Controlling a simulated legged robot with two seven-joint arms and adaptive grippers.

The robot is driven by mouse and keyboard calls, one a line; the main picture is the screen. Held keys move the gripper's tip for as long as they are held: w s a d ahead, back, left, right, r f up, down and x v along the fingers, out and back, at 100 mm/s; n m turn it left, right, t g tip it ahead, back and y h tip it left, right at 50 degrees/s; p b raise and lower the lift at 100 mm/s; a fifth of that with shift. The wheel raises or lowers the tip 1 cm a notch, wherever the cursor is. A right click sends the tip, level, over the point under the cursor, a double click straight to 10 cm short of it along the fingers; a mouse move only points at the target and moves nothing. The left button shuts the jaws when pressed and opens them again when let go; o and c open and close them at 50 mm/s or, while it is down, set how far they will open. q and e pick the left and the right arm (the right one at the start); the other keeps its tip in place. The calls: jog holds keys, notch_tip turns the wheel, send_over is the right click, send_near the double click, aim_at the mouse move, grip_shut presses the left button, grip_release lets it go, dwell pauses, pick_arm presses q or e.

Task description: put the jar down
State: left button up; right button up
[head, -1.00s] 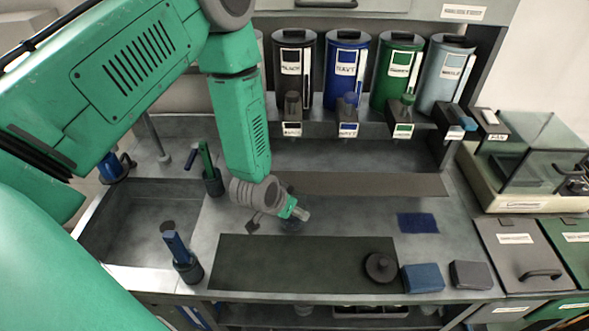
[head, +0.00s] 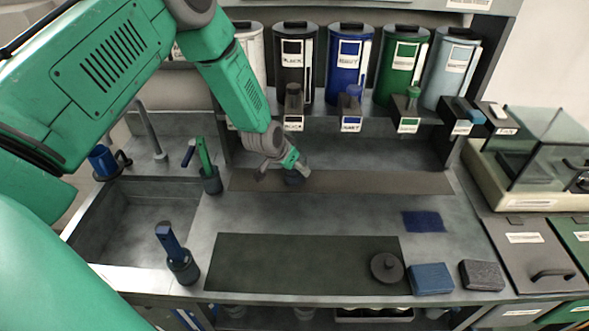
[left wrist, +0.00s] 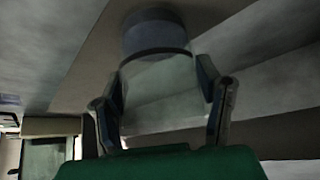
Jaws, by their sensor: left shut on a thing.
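The jar (left wrist: 160,85) is clear glass with a blue-grey far end, seen in the left wrist view between my fingers. My left gripper (left wrist: 163,112) is shut on its sides. In the head view my left gripper (head: 297,164) is at the left part of the brown-grey strip mat (head: 380,184), below the dispensers. The jar (head: 293,179) shows there only as a small dark blue shape, mostly hidden by the gripper. I cannot tell whether it touches the mat. My right gripper is not in view.
Several labelled dispensers, including a blue one (head: 347,70), stand behind the mat. A sink (head: 130,225) and brush holders (head: 184,268) lie left. A dark front mat (head: 300,264) holds a round lid (head: 387,267).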

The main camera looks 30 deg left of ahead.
pick_arm(q)
jog(key=shift+a, duration=0.1)
jog(key=o, duration=1.6)
jog(key=shift+s, duration=0.15)
jog(key=shift+s+r, duration=0.1)
jog(key=shift+r, duration=0.15)
jog(key=s, duration=0.4)
jog(key=s+b, duration=0.1)
jog(key=s, duration=0.3)
jog(key=s+b, duration=0.1)
jog(key=s, duration=0.2)
jog(key=shift+s+a+r, duration=0.2)
jog(key=shift+s+a, duration=0.1)
jog(key=shift+s, duration=0.4)
